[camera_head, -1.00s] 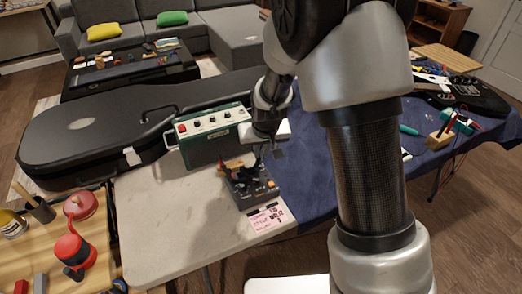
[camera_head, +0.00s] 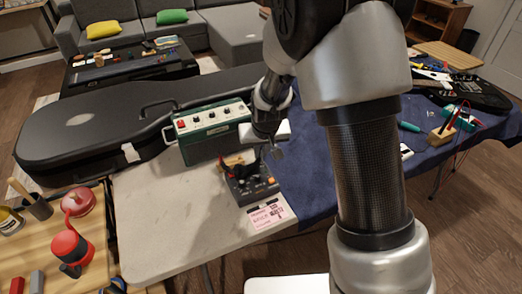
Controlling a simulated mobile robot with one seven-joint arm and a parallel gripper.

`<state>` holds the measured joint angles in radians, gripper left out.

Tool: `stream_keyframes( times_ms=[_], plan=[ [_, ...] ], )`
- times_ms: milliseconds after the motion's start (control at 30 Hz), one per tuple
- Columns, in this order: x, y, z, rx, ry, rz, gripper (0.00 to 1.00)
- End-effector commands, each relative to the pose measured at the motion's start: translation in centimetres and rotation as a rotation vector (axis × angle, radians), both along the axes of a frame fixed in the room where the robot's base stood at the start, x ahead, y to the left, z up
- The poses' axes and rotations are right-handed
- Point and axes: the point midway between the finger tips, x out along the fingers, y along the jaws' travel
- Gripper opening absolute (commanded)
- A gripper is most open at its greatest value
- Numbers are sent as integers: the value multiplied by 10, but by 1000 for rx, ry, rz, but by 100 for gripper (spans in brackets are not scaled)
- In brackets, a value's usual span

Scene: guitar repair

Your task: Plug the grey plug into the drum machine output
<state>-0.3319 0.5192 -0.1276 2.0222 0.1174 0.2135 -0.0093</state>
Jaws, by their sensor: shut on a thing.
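The drum machine (camera_head: 256,191) is a small dark box with orange and red parts on top. It lies on the pale table near the edge of the blue cloth. My gripper (camera_head: 276,153) is just above and behind it, pointing down. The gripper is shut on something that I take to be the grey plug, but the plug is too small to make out. I cannot see the drum machine's output socket, or whether the plug touches it.
A green amplifier (camera_head: 211,131) stands directly behind the drum machine. A pink paper card (camera_head: 266,216) lies in front of the drum machine. The pale table (camera_head: 180,225) is bare at left front.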

Motion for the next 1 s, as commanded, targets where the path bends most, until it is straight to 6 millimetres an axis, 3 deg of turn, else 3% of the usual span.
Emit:
stream_keyframes(
  times_ms=[300,333,433,667,767,1000],
  plan=[
    [0,0,-2,0,0,0,0],
    [0,0,-2,0,0,0,14],
    [0,0,-2,0,0,0,31],
    [0,0,-2,0,0,0,34],
    [0,0,-2,0,0,0,48],
    [0,0,-2,0,0,0,48]
  ],
)
